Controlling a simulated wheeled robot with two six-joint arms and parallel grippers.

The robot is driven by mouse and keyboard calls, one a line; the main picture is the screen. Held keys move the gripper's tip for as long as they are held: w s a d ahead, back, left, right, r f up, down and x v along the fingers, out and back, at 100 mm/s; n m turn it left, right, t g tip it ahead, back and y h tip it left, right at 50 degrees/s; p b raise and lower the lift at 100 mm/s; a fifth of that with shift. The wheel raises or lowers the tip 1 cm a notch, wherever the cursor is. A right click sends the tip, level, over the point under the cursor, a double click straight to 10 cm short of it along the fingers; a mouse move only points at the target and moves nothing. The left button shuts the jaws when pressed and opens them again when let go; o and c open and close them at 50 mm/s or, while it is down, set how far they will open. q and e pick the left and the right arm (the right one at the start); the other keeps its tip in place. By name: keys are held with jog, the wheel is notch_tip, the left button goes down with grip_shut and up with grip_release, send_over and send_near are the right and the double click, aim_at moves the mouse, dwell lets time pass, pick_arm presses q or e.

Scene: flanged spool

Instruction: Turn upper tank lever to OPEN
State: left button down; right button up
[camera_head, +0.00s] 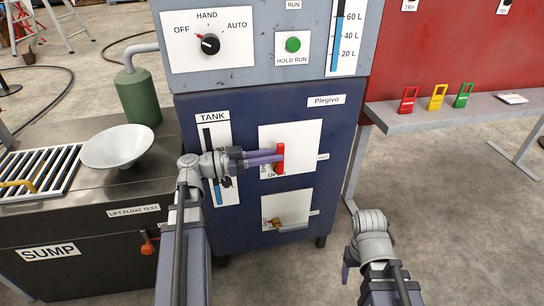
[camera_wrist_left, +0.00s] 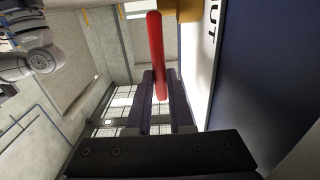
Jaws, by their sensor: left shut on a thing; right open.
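The upper tank lever (camera_head: 280,158) is a red bar on a white plate (camera_head: 305,138) on the blue cabinet front. It stands about upright in the head view. My left gripper (camera_head: 278,156) reaches in from the left with its purple fingers at the lever. In the left wrist view the red lever (camera_wrist_left: 157,40) runs down between the fingertips (camera_wrist_left: 160,80), and the gripper is shut on it. The plate's lettering is partly covered by the gripper and lever. My right gripper (camera_head: 349,270) is open and empty, low at the right, apart from the cabinet.
A lower plate with a brass-coloured valve (camera_head: 277,223) sits below. The control panel with a selector knob (camera_head: 210,43) is above. A sump tank with a pale bowl (camera_head: 118,146) stands left. A grey bench (camera_head: 420,118) with coloured tags is right. Floor at the lower right is clear.

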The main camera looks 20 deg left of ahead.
pick_arm(q)
jog(key=shift+f, duration=0.1)
jog(key=c, duration=0.8)
grip_release()
jog(key=v, duration=0.8)
